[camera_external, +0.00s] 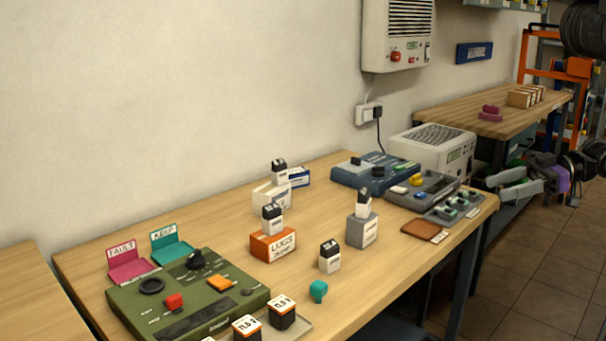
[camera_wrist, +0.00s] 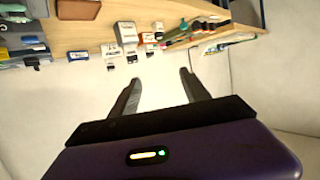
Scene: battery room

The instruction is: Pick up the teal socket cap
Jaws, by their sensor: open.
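The teal socket cap (camera_external: 318,290) is a small rounded piece near the front edge of the wooden table, right of the green tester box. Nothing touches it in the external view. In the wrist view a small teal-green spot (camera_wrist: 183,24) near the tabletop may be the cap, but it is too small to be sure.
Close to the cap are a white-and-black block (camera_external: 330,257) and several black-orange blocks (camera_external: 282,312). The green tester box (camera_external: 190,300) lies left. An orange box (camera_external: 272,246) and a grey box (camera_external: 362,231) stand behind. Bare wood (camera_external: 385,270) lies to the right.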

